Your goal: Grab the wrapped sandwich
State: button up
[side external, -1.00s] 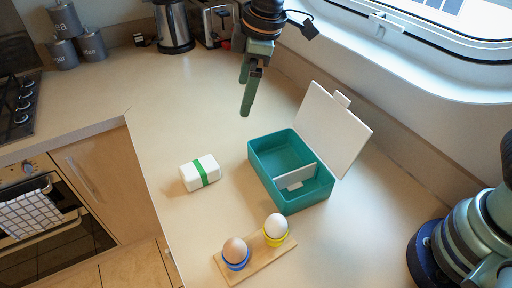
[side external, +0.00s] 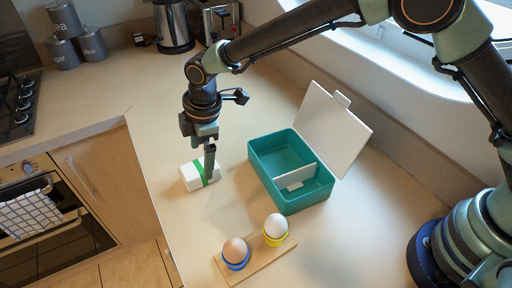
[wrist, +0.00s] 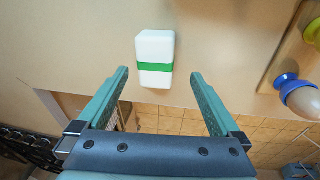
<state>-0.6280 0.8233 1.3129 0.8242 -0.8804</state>
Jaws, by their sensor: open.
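The wrapped sandwich (side external: 191,178) is a white block with a green band, lying on the counter left of the lunchbox. In the wrist view the sandwich (wrist: 154,82) lies just beyond the fingertips, roughly centred between them. My gripper (side external: 210,172) is open and empty above the sandwich, its fingers pointing down. In the side view the fingers hide the sandwich's right end.
An open teal lunchbox (side external: 262,178) with a divider and a raised white lid (side external: 333,128) stands to the right. A wooden board (side external: 252,258) holds two eggs in cups in front. The counter's edge runs along the left of the sandwich.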

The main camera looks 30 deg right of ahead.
aim_at(200, 167)
jog(key=f, duration=0.2)
jog(key=w+f, duration=0.1)
jog(key=shift+a+f, duration=0.3)
jog(key=shift+f, duration=0.1)
jog(key=shift+w+f, duration=0.15)
jog(key=shift+f, duration=0.45)
jog(key=shift+f, duration=0.25)
jog(key=c, duration=1.5)
